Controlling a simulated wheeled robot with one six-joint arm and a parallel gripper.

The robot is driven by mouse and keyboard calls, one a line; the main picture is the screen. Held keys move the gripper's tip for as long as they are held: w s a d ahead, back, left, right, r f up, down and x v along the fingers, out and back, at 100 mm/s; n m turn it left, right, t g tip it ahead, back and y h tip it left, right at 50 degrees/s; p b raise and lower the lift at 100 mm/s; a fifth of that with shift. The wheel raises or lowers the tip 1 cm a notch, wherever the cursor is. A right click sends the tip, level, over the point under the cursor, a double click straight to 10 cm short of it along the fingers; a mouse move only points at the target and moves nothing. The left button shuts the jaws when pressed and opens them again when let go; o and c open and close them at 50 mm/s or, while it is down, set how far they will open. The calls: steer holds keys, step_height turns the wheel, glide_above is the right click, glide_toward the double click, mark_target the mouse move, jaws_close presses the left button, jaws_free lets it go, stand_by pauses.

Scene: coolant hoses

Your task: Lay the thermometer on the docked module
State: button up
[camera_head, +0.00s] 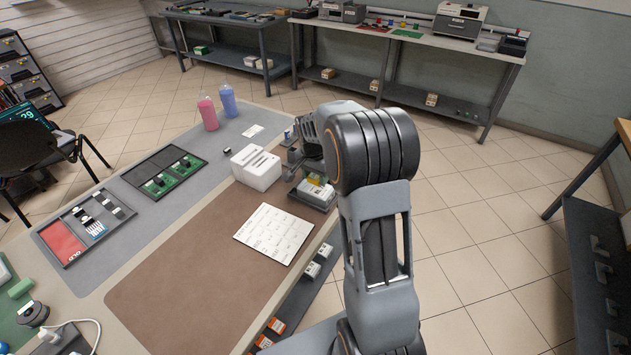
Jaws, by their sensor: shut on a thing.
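My gripper (294,158) shows only in part at the end of my arm, low over the right edge of the bench, just behind the dock. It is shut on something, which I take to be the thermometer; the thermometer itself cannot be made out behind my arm. The docked module (317,190) is a light block with a white label and some green and yellow at its far side. It sits in a grey dock at the bench's right edge, just in front of my gripper. My large wrist joint hides what lies right of it.
White boxes (256,167) stand close left of the dock. A printed sheet (274,234) lies on the brown mat (185,275). A pink bottle (208,114) and a blue bottle (228,101) stand at the far end. Trays with small parts lie left. The brown mat is mostly clear.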

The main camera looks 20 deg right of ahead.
mark_target(315, 176)
steer(key=shift+f, duration=1.25)
steer(key=shift+f, duration=0.1)
steer(key=shift+f, duration=0.15)
steer(key=o, duration=1)
